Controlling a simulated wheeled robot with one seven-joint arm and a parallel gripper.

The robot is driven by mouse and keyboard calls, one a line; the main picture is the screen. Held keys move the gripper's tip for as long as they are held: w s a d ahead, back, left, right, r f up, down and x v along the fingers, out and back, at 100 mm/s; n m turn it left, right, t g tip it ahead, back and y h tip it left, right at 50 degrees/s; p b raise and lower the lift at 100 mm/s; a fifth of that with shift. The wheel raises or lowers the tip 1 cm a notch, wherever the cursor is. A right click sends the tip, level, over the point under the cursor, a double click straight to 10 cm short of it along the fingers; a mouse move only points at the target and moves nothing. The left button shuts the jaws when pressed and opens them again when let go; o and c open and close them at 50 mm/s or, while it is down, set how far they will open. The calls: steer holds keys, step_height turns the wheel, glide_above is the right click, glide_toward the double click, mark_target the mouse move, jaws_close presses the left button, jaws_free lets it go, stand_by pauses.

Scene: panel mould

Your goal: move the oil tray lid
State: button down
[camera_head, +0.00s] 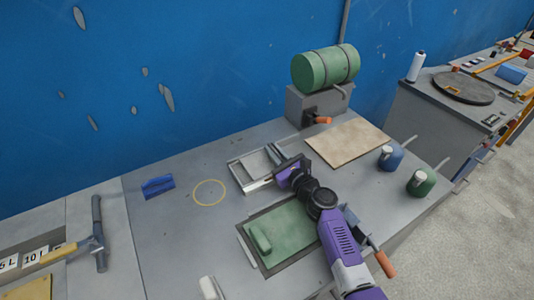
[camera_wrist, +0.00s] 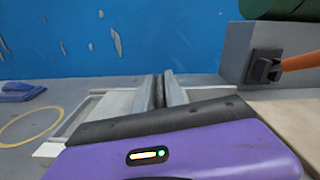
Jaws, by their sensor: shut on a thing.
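The oil tray (camera_head: 250,186) is a pale, shallow rectangular frame on the grey bench, left of my gripper; its near left corner shows in the wrist view (camera_wrist: 48,150). A grey flat piece inside its outline looks like the lid (camera_head: 257,165), also seen in the wrist view (camera_wrist: 115,103). My gripper (camera_head: 278,152) is at the tray's right side. In the wrist view its two grey fingers (camera_wrist: 163,90) are close together with a dark strip between them. My gripper is shut on what appears to be part of the lid; the grip point is mostly hidden by the fingers and purple body.
A yellow ring (camera_head: 209,204) marks clear bench left of the tray. A green-topped panel (camera_head: 290,228) is in front, a beige board (camera_head: 347,145) right, and a green cylinder (camera_head: 325,68) behind.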

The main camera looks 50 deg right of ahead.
mark_target(274, 149)
steer(key=c, duration=1.5)
jaws_free()
steer(key=shift+o, duration=0.2)
step_height(274, 149, up, 20)
steer(key=p, duration=0.9)
steer(key=shift+a, duration=0.1)
